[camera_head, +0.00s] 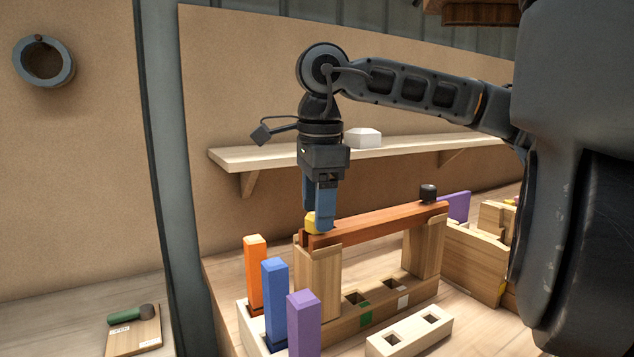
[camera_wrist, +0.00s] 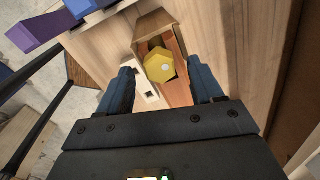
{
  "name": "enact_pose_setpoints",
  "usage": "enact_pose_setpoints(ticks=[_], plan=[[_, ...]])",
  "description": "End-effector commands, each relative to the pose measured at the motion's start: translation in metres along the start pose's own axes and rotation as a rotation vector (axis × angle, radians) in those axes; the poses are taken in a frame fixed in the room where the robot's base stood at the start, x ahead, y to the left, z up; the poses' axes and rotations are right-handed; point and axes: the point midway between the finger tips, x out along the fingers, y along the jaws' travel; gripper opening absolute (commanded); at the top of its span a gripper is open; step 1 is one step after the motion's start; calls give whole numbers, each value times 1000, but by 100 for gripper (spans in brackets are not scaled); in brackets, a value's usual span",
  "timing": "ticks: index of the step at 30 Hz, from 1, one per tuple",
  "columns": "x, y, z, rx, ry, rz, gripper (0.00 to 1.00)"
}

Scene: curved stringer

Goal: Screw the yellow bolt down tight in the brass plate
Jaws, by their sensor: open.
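The yellow bolt (camera_head: 311,221) stands at the left end of a red-brown beam (camera_head: 385,220). Its faceted yellow head (camera_wrist: 160,66) shows in the wrist view, with a small pale spot on it. My gripper (camera_head: 318,217) points down over this end of the beam. Its blue fingers are apart, one on each side of the bolt head in the wrist view (camera_wrist: 165,78). I cannot tell whether they touch it. The bolt's shank is hidden.
Two wooden posts (camera_head: 318,277) carry the beam. A black knob (camera_head: 427,193) stands at its right end. Orange (camera_head: 254,275), blue (camera_head: 274,300) and purple (camera_head: 303,322) uprights stand front left. A shelf (camera_head: 260,159) with a white block (camera_head: 362,138) runs behind my arm.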

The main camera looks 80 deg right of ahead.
Motion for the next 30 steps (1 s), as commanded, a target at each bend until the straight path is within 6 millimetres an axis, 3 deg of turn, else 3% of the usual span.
enact_pose_setpoints(ticks=[6,14,30], plan=[[13,0,0,0,-1,1,66],[14,0,0,-1,-1,0,66],[14,0,0,-1,-1,0,14]])
